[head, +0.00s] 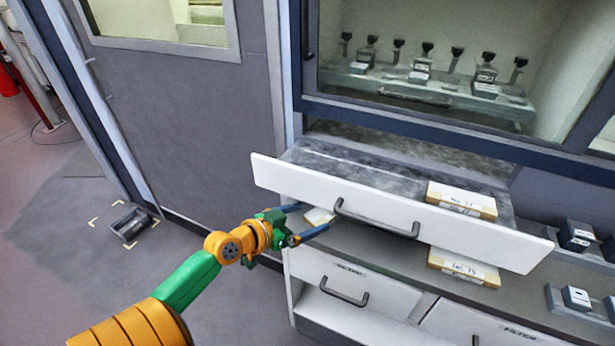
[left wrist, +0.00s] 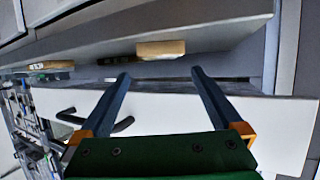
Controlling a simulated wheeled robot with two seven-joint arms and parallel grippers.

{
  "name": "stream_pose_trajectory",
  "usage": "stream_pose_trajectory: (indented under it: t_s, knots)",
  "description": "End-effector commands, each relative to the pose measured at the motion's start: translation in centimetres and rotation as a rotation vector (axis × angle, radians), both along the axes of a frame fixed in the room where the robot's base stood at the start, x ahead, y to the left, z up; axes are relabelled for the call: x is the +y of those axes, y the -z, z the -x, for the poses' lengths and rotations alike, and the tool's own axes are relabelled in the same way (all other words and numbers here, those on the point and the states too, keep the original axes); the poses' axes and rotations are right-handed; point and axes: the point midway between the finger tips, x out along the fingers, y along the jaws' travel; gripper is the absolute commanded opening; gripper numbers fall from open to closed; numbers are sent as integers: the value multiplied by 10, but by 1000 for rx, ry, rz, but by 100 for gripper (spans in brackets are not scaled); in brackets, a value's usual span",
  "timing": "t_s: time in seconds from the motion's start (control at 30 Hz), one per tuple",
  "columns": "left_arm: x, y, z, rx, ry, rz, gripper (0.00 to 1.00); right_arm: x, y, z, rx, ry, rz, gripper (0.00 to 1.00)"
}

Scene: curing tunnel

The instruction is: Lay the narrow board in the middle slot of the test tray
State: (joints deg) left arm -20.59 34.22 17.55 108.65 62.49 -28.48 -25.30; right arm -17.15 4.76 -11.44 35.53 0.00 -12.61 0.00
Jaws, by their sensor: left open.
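My left gripper (head: 306,221) is open and empty, in front of the pulled-out white drawer near the left end of its dark handle (head: 375,221). Its two blue fingers are spread apart in the left wrist view (left wrist: 160,75). A small pale block (head: 320,215) lies under the drawer, just past the fingertips; a tan block (left wrist: 160,48) shows beyond the fingers in the left wrist view. I cannot single out the narrow board or the test tray with certainty. My right gripper is not in view.
The open drawer (head: 290,180) juts out over a grey counter and holds a labelled box (head: 461,198). Another labelled box (head: 463,267) sits below it. A glazed cabinet holds a grey rack (head: 400,85) with several dark-topped pieces. A small grey bin (head: 130,222) stands on clear floor.

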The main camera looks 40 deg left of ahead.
Motion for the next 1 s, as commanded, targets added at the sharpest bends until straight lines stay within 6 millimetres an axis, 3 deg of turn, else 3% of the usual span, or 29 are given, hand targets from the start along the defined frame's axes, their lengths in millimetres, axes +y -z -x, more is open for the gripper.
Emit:
stream_pose_trajectory:
  t_s: [0.03, 0.07, 0.5, 0.77, 0.87, 1.0]
  knots:
    - [-3, -13, -5, 10, 4, -15, 100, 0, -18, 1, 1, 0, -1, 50]
    - [-5, -10, -8, 14, 4, -20, 100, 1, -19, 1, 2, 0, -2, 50]
    - [-11, 27, -66, 19, 2, -24, 100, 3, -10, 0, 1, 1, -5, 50]
    - [-12, 29, -72, 20, 4, -28, 100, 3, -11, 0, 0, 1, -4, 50]
    - [-12, 28, -72, 20, 4, -28, 78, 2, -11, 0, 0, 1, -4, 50]
    - [-12, 28, -71, 20, 4, -28, 41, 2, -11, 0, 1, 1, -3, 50]
